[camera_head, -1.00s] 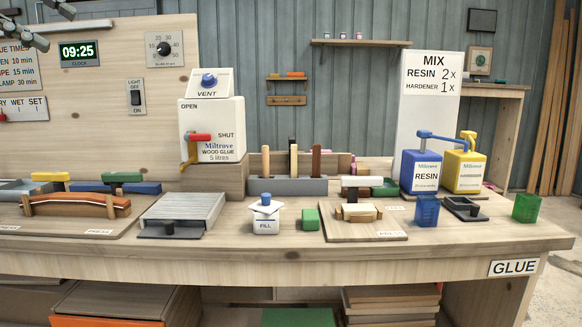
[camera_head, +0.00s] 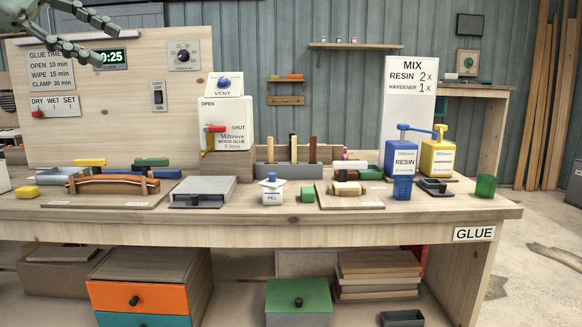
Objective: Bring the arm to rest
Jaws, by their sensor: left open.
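My left gripper (camera_head: 117,46) is at the top left of the head view, raised in front of the upright wooden board (camera_head: 120,130). Its two grey fingers point right and are spread apart with nothing between them. The fingers partly cover the clock (camera_head: 110,60). The gripper is well above the workbench top (camera_head: 250,211) and the things on it. My right gripper does not show.
The bench holds a curved wooden piece (camera_head: 112,183), a white glue box (camera_head: 238,112), a fill bottle (camera_head: 271,190), a blue resin pump (camera_head: 400,157) and a yellow pump (camera_head: 438,158). Floor at the right is mostly clear.

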